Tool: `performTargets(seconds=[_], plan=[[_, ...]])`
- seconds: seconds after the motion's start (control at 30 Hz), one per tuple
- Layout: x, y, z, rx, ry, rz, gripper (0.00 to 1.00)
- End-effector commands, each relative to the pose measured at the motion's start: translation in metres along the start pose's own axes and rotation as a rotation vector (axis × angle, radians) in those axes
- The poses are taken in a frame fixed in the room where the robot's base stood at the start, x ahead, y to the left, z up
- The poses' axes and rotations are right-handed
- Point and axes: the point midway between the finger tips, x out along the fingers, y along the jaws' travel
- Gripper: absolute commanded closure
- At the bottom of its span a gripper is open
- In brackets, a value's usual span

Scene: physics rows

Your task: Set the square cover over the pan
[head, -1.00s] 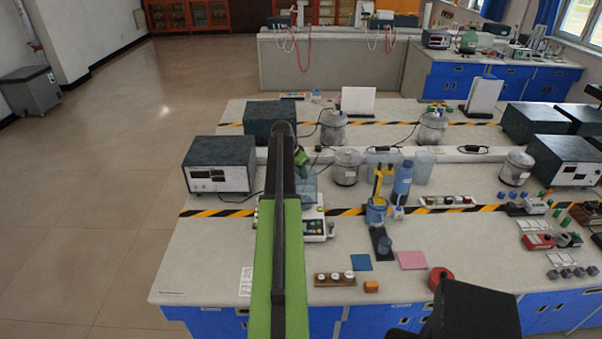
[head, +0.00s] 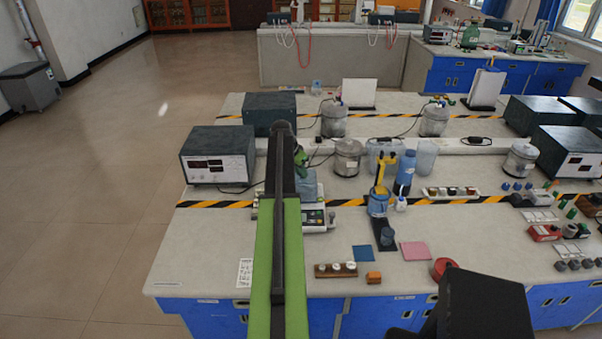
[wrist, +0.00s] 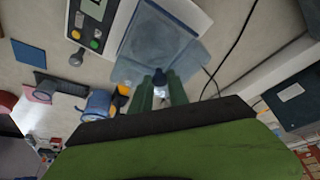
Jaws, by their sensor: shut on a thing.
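The square cover (head: 308,188) is a pale blue, see-through box with a dark knob. My gripper (head: 301,163) is shut on this knob from above; its green fingers also show in the wrist view (wrist: 160,88). The cover in the wrist view (wrist: 150,48) overlaps the rear part of the white balance (wrist: 103,22), which has a display and coloured buttons. The balance in the head view (head: 313,218) is partly hidden behind my arm. The pan is not clearly visible behind the cover. I cannot tell whether the cover touches the balance.
A grey meter box (head: 218,156) stands left of the balance. A metal pot (head: 347,158) stands behind it to the right. A blue beaker with yellow tools (head: 378,203) and a blue bottle (head: 405,173) stand farther right.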

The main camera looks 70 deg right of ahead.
Motion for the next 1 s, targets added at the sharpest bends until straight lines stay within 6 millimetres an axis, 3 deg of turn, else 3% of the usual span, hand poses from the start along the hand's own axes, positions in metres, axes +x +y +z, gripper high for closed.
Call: performTargets(seconds=[1.0], plan=[[0.006, 0.0005, 0.002, 0.001, 0.0, 0.001, 1.0]])
